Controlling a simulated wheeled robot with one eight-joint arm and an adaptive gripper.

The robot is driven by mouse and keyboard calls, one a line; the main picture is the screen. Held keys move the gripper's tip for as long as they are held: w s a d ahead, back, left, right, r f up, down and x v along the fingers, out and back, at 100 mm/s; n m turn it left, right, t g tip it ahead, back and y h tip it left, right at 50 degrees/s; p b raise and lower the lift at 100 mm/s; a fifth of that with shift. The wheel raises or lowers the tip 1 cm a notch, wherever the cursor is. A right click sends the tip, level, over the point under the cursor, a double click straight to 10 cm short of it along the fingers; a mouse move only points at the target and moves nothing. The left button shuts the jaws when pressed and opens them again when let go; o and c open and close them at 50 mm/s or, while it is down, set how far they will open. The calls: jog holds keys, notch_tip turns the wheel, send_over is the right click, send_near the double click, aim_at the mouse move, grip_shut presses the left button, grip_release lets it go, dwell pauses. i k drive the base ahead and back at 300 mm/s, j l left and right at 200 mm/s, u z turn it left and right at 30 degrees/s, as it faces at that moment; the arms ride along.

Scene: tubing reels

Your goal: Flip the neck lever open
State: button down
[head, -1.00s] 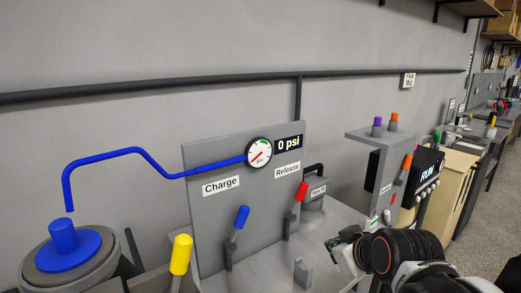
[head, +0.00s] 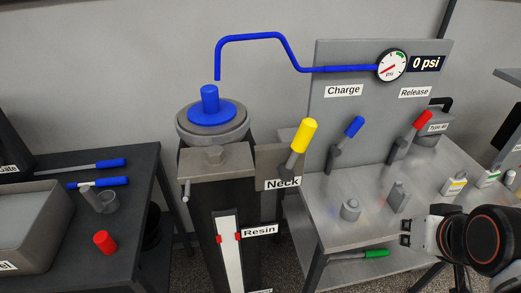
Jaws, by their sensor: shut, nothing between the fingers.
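The neck lever is a yellow-handled lever (head: 304,136) above the "Neck" label (head: 283,184). It stands on the right side of a dark column (head: 195,215) and tilts up and to the right. My gripper (head: 406,233) is at the lower right of the head view, to the right of and below the lever, well apart from it. It is shut and empty, and points left over the metal bench. Nothing covers the yellow handle.
A blue charge lever (head: 347,140) and a red release lever (head: 412,131) stand on the metal bench (head: 375,200). The gauge (head: 391,66) beside them reads 0 psi. A blue pipe (head: 262,37) arches over the column's blue cap (head: 210,102). A dark table (head: 140,185) stands left.

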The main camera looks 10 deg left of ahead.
aim_at(307, 129)
jog(key=j+u, duration=0.15)
jog(key=u, duration=0.65)
